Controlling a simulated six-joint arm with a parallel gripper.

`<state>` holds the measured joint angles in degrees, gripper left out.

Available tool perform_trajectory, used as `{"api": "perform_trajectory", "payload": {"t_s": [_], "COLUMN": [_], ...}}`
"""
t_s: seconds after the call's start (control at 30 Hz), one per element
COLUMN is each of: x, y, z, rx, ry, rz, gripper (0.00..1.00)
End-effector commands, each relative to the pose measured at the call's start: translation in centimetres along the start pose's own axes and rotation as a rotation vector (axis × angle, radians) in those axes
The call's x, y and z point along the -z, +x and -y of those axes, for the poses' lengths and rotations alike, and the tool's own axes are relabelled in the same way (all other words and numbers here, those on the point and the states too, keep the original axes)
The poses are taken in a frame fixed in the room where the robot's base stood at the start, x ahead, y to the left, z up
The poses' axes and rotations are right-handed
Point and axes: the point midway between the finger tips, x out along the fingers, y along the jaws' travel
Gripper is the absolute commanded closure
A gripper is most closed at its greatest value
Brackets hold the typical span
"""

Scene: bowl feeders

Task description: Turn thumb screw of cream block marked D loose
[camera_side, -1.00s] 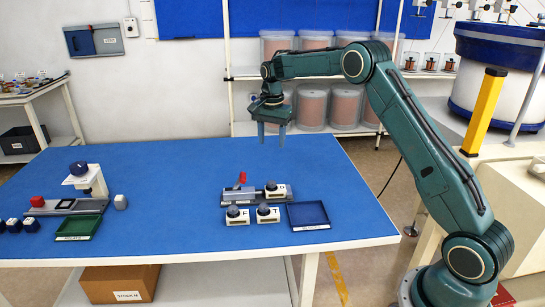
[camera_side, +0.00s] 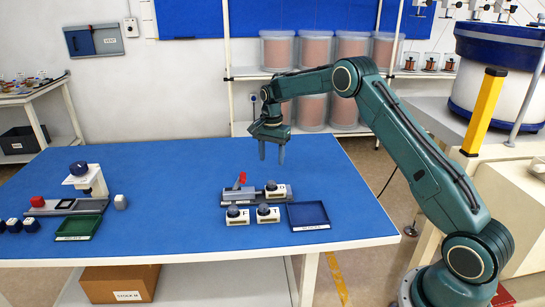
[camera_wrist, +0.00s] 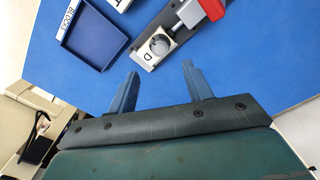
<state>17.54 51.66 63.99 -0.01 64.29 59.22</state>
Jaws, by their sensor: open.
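The cream block marked D (camera_wrist: 148,57) shows in the wrist view with a round grey thumb screw (camera_wrist: 160,45) on top. It sits at the end of a dark fixture rail with a red-handled clamp (camera_wrist: 208,8). In the side view the block on the fixture (camera_side: 278,191) has a dark knob on top; its letter cannot be read there. My gripper (camera_side: 272,157) is open and empty, well above the table and behind the fixture. In the wrist view its two fingers (camera_wrist: 160,75) are spread apart, short of the block in the picture.
Two more cream blocks (camera_side: 237,217) (camera_side: 267,215) with dark knobs stand in front of the fixture. A blue tray (camera_side: 308,216) lies to their right. At the left are a press-like stand (camera_side: 86,178), a green tray (camera_side: 80,228) and small blocks. The table middle is clear.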

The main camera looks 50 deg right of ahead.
Motion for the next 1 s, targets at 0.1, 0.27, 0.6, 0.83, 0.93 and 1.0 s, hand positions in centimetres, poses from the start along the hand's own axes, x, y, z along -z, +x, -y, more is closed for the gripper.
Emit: {"api": "perform_trajectory", "payload": {"t_s": [0.1, 0.27, 0.6, 0.83, 0.93, 1.0], "x": [0.0, 0.0, 0.0, 0.0, 0.0, 0.0], "y": [2.0, 4.5, 8.3, 8.9, 9.0, 8.9], "z": [-0.1, -0.1, 0.0, 0.0, 0.0, 0.0], "rx": [-0.003, -0.004, -0.002, -0.001, -0.001, -0.001], "ry": [0.000, 0.000, 0.000, 0.000, 0.000, 0.000], "rz": [0.002, 0.002, 0.000, 0.000, 0.000, 0.000], "gripper": [0.50, 0.50, 0.50, 0.50, 0.50, 0.50]}}
